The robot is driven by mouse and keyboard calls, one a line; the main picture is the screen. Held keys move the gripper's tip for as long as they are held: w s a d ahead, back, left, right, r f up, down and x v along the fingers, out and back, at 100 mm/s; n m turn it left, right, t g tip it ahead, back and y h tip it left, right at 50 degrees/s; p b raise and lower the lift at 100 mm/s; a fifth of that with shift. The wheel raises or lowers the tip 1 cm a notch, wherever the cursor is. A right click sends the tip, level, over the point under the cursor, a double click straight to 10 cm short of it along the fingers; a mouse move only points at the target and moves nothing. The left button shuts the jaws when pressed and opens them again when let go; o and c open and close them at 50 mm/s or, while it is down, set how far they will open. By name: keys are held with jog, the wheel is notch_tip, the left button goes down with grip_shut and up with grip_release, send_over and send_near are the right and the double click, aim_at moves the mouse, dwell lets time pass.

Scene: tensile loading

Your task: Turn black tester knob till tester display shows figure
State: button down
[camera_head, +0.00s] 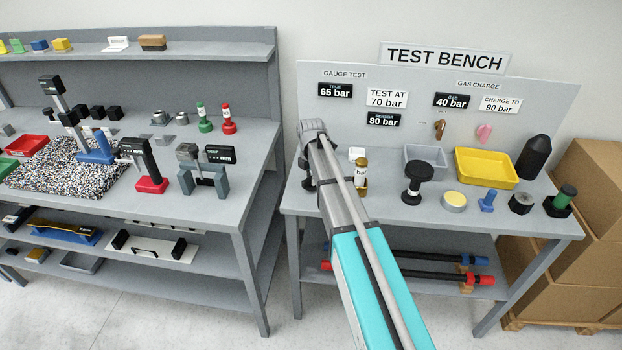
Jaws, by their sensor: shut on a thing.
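My gripper (308,182) is at the left end of the test bench, pointing down and mostly hidden behind my wrist. It is shut on a dark thing there, which looks like the black tester knob; the knob itself is largely hidden. Above on the panel, under "GAUGE TEST", the black display (335,91) reads "TRUE 65 bar". A white card (387,99) beside it reads "TEST AT 70 bar". Below the card, a second black display (384,120) reads "SENSOR 80 bar".
A brass-coloured bottle (361,174) stands just right of my wrist. Further right are a black knob-topped post (413,183), a grey tray (409,166) and a yellow tray (457,172). Under "GAS CHARGE", a display (451,101) reads 40 bar. Another workbench (222,208) stands left across a gap.

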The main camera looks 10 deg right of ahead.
dwell(0.3)
jog(key=c, duration=0.6)
grip_release()
jog(key=shift+o, duration=0.2)
